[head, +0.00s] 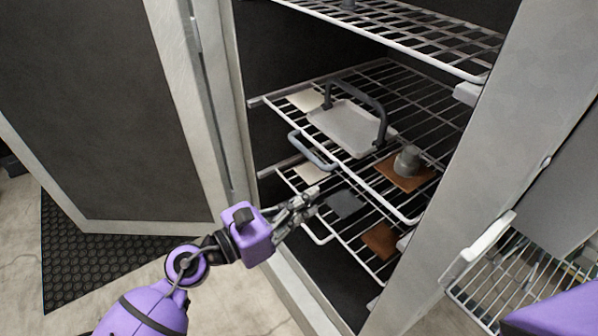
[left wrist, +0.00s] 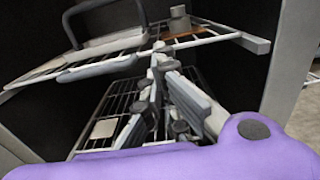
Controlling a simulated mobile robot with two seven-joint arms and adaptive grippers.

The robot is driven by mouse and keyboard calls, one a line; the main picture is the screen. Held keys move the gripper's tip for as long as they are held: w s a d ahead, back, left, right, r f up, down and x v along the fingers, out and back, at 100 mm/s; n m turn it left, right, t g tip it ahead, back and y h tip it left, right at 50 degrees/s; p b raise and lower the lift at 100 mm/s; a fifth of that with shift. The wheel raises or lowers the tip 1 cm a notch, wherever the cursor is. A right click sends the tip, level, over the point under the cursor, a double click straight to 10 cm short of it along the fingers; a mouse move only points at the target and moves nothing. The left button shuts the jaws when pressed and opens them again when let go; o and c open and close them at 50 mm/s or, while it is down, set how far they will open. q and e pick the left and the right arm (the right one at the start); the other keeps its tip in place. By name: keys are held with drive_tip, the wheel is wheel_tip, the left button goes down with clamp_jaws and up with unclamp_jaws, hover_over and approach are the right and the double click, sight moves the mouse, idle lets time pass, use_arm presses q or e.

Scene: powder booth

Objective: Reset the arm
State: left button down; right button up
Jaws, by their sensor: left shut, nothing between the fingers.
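My left arm comes in from the lower left, purple with a dark wrist. My left gripper (head: 309,196) is shut and empty, just inside the front of the open booth cabinet, near the lower wire rack (head: 345,238). In the left wrist view the gripper (left wrist: 160,58) points up and inward, with the middle rack edge close beyond its tips. I cannot tell whether it touches a rack. My right gripper does not show; a purple part of my body is at the lower right of the head view.
The middle rack (head: 440,167) holds a grey tray with a tall handle (head: 345,128) and a grey cylinder (head: 407,160) on a brown plate (head: 398,180). A grey rack handle (head: 312,152) juts forward. The door (head: 105,110) stands open on the left; another wire rack (head: 500,290) is right.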

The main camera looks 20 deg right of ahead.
use_arm(q)
drive_tip(key=v, duration=0.3)
drive_tip(key=shift+a, duration=0.4)
